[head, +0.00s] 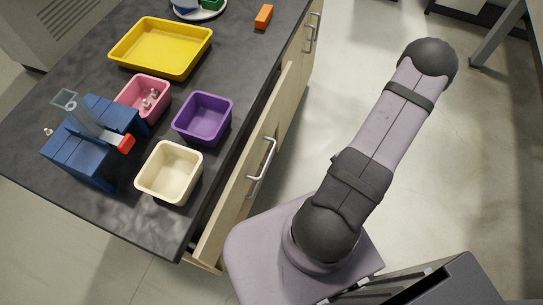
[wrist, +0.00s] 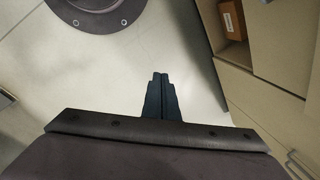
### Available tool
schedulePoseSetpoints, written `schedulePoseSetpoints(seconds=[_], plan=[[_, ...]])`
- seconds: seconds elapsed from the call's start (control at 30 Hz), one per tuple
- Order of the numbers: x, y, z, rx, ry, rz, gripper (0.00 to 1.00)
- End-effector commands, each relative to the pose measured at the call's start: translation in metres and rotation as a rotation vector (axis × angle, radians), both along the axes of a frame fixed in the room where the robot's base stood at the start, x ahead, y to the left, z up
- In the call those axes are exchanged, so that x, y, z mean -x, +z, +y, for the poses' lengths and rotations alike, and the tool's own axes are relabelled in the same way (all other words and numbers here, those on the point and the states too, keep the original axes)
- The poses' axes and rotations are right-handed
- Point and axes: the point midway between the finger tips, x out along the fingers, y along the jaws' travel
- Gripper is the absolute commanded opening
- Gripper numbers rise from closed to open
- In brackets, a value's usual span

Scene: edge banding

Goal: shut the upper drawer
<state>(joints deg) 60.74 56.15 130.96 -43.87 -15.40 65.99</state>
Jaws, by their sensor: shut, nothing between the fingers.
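The upper drawer (head: 247,180) is in the dark-topped counter and has a pale wood front with a silver bar handle. It stands partly open: a dark gap shows between its front and the counter edge. In the wrist view, pale wood panels and an opening fill the right side; I cannot tell for sure which part is the upper drawer. My gripper (wrist: 161,84) shows only in the wrist view, its dark fingers together and empty, over the pale floor and apart from the wood. In the head view my arm is right of the drawer; the gripper is not visible there.
An orange-brown box (wrist: 231,18) sits in the opening in the wrist view. On the counter (head: 70,205) are a yellow tray (head: 160,68), a pink bin (head: 135,108), a purple bin (head: 203,132), a cream bin (head: 158,198) and a blue device (head: 75,160).

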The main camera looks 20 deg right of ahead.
Motion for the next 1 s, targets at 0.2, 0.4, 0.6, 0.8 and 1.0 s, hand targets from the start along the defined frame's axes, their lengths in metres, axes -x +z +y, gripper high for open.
schedulePoseSetpoints(seconds=[0.2,0.4,0.6,0.8,1.0], plan=[[0.016,-0.075,-0.055,0.062,-0.001,-0.163,0.00],[-0.021,-0.064,-0.072,0.106,0.181,-0.493,0.00],[-0.066,0.007,-0.016,-0.036,0.458,-0.851,0.00],[-0.056,0.080,0.051,-0.333,0.621,-1.119,0.00],[-0.043,0.128,0.075,-0.546,0.606,-1.247,0.00]])
